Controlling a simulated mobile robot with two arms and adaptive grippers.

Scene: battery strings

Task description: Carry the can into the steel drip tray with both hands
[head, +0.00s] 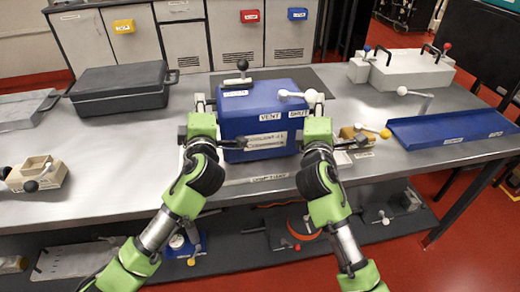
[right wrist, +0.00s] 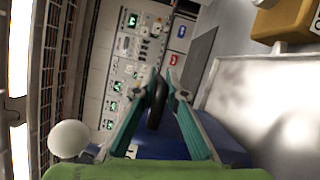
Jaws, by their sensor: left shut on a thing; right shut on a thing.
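The can (head: 262,117) is a blue box with VENT and SHUT labels, upright at the middle of the table. It also shows in the right wrist view (right wrist: 165,147). My left gripper (head: 198,103) is shut at the can's left side; its grip is small and partly hidden. My right gripper (head: 318,103) is at the can's right side. In the right wrist view its fingers (right wrist: 163,85) close on a dark handle (right wrist: 157,104). A grey metal tray (head: 22,110), apparently the steel drip tray, lies at the far left. I cannot tell whether the can touches the table.
A dark lidded case (head: 118,88) stands between the grey tray and the can. A blue tray (head: 440,130) and a white block with handles (head: 400,68) are at the right.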

